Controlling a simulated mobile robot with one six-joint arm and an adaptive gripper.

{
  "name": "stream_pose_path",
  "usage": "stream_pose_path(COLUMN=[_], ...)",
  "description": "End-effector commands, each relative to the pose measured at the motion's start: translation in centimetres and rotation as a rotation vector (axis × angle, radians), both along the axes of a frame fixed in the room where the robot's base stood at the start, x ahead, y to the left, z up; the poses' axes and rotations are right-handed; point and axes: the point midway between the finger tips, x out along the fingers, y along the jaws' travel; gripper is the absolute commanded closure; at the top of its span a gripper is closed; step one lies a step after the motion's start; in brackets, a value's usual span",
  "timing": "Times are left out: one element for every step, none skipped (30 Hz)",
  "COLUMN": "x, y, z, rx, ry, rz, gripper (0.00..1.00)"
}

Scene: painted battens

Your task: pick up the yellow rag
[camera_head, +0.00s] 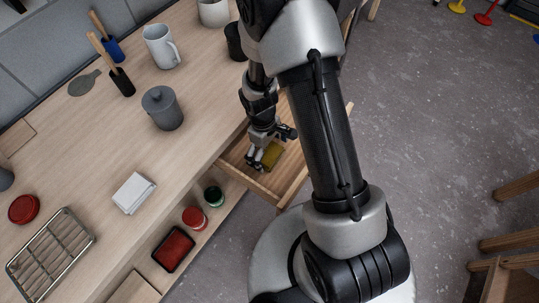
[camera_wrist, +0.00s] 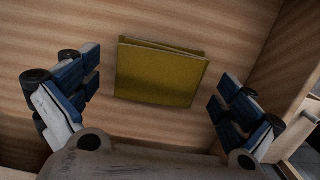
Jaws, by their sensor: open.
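The yellow rag (camera_wrist: 158,75) lies folded and flat on the floor of an open wooden drawer. In the head view the rag (camera_head: 271,154) shows beside my gripper's fingers. My gripper (camera_head: 258,163) reaches down into the drawer (camera_head: 262,189). In the wrist view my gripper (camera_wrist: 160,105) is open, with one finger on each side of the rag and nothing held between them. The fingers look clear of the rag's left and right edges. How high the fingertips are above the drawer floor is hard to tell.
The drawer wall (camera_wrist: 285,75) rises close to the right finger. The worktop (camera_head: 110,150) holds a grey lidded pot (camera_head: 162,108), a white folded cloth (camera_head: 134,193) and a wire rack (camera_head: 50,256).

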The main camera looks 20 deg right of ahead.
Motion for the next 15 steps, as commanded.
stream_pose_path(x=[0.01, 0.01, 0.01, 0.01, 0.01, 0.01, 0.01, 0.01, 0.01, 0.01, 0.01, 0.0, 0.01, 0.01, 0.01], y=[0.0, 0.0, 0.0, 0.0, 0.0, 0.0, 0.0, 0.0, 0.0, 0.0, 0.0, 0.0, 0.0, 0.0, 0.0], z=[0.05, 0.05, 0.06, 0.06, 0.06, 0.06, 0.06, 0.06, 0.06, 0.06, 0.06, 0.06, 0.06, 0.06, 0.06], rx=[0.0, 0.0, 0.0, 0.0, 0.0, 0.0, 0.0, 0.0, 0.0, 0.0, 0.0, 0.0, 0.0, 0.0, 0.0], ry=[0.0, 0.0, 0.0, 0.0, 0.0, 0.0, 0.0, 0.0, 0.0, 0.0, 0.0, 0.0, 0.0, 0.0, 0.0], rz=[0.0, 0.0, 0.0, 0.0, 0.0, 0.0, 0.0, 0.0, 0.0, 0.0, 0.0, 0.0, 0.0, 0.0, 0.0], gripper=[0.01, 0.03, 0.05, 0.07, 0.09, 0.12, 0.14, 0.16, 0.19, 0.21, 0.23, 0.25, 0.27, 0.29, 0.32])
